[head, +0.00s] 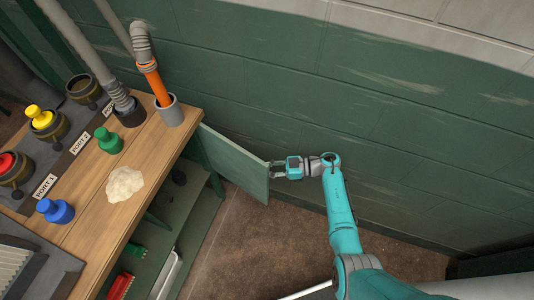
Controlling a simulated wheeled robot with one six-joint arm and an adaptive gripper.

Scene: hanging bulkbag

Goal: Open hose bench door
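The hose bench (93,219) has a wooden top and green legs at the left of the head view. Its green door (238,166) stands swung out from the bench's right end, toward the green wall. Below the top, the bench's inside shows. My gripper (271,171) is at the door's outer right edge, touching it or very close. The fingertips are small and partly hidden, so I cannot tell whether they are closed on the door's edge.
On the bench are a blue cap (56,211), a green cap (109,140), a whitish crumpled patch (125,184) and an orange hose (155,84) in a grey socket. Green block wall (400,130) rises behind my arm. Brown floor (238,248) is clear before the bench.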

